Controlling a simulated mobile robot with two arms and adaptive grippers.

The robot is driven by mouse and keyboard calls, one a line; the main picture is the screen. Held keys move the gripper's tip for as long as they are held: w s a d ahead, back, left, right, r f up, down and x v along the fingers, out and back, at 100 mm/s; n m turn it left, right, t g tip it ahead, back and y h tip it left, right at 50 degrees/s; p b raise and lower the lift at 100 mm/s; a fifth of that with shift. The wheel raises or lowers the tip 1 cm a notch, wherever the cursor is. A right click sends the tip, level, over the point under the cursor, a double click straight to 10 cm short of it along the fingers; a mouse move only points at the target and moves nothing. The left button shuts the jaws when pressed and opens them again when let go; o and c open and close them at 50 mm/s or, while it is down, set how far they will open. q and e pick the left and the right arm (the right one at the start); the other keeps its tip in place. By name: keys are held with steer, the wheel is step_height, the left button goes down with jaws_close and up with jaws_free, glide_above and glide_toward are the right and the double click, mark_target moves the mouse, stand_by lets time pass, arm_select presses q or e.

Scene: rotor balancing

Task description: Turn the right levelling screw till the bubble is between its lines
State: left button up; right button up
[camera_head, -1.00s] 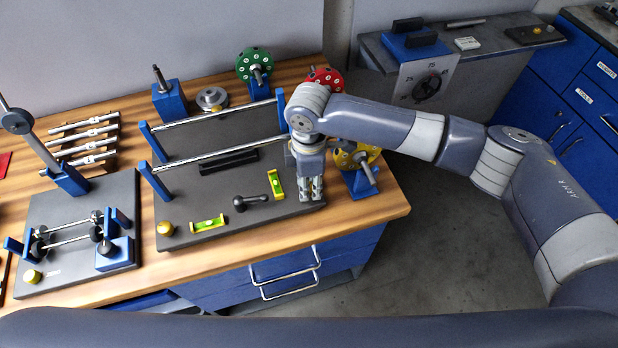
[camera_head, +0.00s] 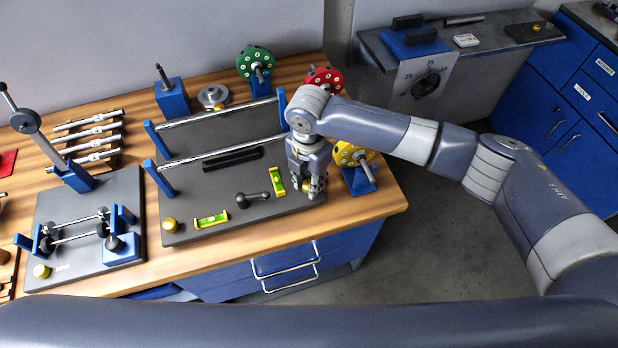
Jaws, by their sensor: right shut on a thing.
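My right gripper (camera_head: 314,190) points straight down at the front right corner of the grey balancing stand (camera_head: 225,178). It is shut on the right levelling screw (camera_head: 313,184), a yellow knob that is mostly hidden by the fingers. The left levelling screw (camera_head: 169,225) is a yellow knob at the stand's front left corner. One yellow-green spirit level (camera_head: 211,219) lies along the front edge. Another (camera_head: 278,181) lies crosswise near the right gripper. The bubbles are too small to place against their lines. My left gripper is not in view.
A black lever (camera_head: 253,197) sits between the two levels. Two steel rails span the stand behind it. A yellow disc on a blue post (camera_head: 358,177) stands close to the right of my gripper. A second grey stand (camera_head: 85,230) is at the left.

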steer(key=shift+w+r, duration=0.15)
steer(key=shift+r, duration=0.05)
stand_by(0.4)
steer(key=o, duration=1.1)
steer(key=shift+c, duration=0.2)
steer(key=shift+f, duration=0.1)
step_height(320, 180, up, 12)
